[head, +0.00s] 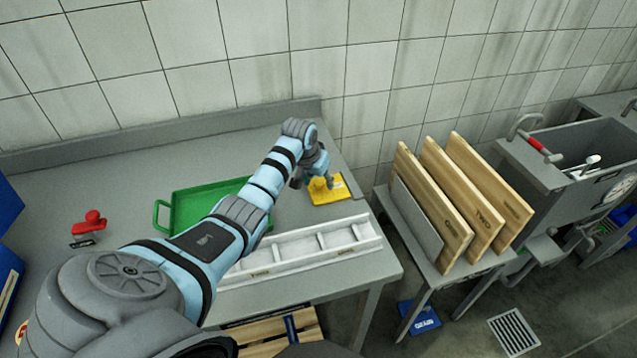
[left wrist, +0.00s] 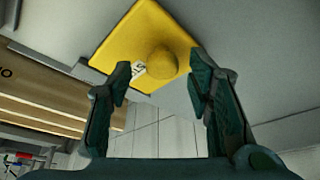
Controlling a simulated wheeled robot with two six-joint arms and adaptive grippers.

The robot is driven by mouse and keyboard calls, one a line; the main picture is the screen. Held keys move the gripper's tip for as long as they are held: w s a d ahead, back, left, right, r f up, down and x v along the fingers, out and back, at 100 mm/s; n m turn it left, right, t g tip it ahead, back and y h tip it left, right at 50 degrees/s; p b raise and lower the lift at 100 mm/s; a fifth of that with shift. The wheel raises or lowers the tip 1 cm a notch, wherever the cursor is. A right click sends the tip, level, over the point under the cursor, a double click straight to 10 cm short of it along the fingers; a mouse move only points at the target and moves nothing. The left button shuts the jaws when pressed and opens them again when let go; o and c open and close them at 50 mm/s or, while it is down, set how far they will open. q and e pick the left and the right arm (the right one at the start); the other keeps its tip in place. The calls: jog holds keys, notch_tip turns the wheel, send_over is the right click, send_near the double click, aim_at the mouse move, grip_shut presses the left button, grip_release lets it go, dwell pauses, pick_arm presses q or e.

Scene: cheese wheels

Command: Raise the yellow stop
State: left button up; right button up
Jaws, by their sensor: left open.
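The yellow stop (head: 331,190) is a flat yellow plate with a round knob, lying on the grey table near its right end by the wall. In the left wrist view the yellow stop (left wrist: 146,38) shows its knob between my fingers' line, with a small white label beside it. My left gripper (head: 320,180) is right at the stop in the head view. In the left wrist view the left gripper (left wrist: 163,82) is open, its two dark fingers on either side of the knob. I cannot tell whether they touch it. My right gripper is not in view.
A green tray (head: 180,211) lies on the table, partly behind my left arm. A white divided rack (head: 306,252) runs along the front edge. A red knobbed piece (head: 91,222) sits at left. Wooden boards (head: 470,190) stand upright on a stand to the right, across a gap.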

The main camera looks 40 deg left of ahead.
pick_arm(q)
jog(key=shift+w+a+f, duration=0.1)
jog(key=shift+w+f, duration=0.1)
jog(key=shift+f, duration=0.2)
jog(key=shift+s+r, duration=0.25)
jog(key=shift+s, duration=0.1)
grip_shut()
jog(key=shift+r, duration=0.15)
